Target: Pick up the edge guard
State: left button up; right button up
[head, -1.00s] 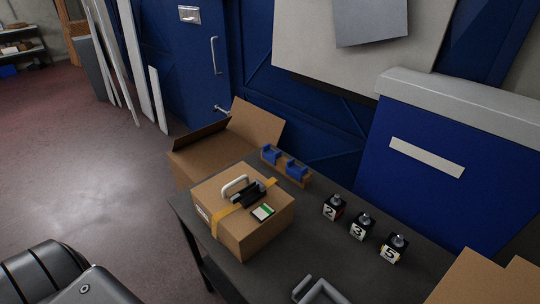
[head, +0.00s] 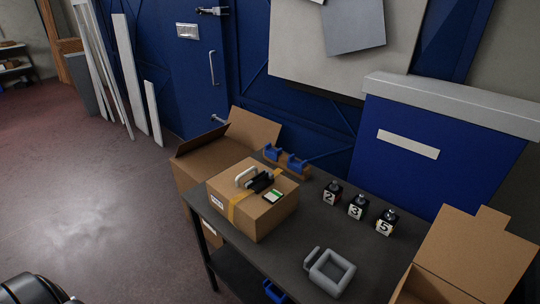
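I cannot tell for sure which thing is the edge guard. Two small blue channel-shaped pieces (head: 273,152) sit in a low brown holder at the table's back left edge. Another blue piece (head: 273,291) shows on the shelf below the table, partly cut off by the picture edge. A grey square frame with a handle (head: 331,272) lies on the dark table (head: 285,245) near its front. Only a dark part of my arm shows at the bottom left corner. Neither gripper's fingers are in view.
A taped cardboard box (head: 254,210) with a black-and-white handled device and a green-white label stands on the table. Three numbered black blocks (head: 357,207) stand to its right. Open cartons stand behind left (head: 228,143) and front right (head: 470,255). The floor at left is clear.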

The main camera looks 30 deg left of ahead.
aim_at(272, 153)
jog(key=u, duration=2.55)
jog(key=i, duration=3.95)
jog(key=z, duration=4.95)
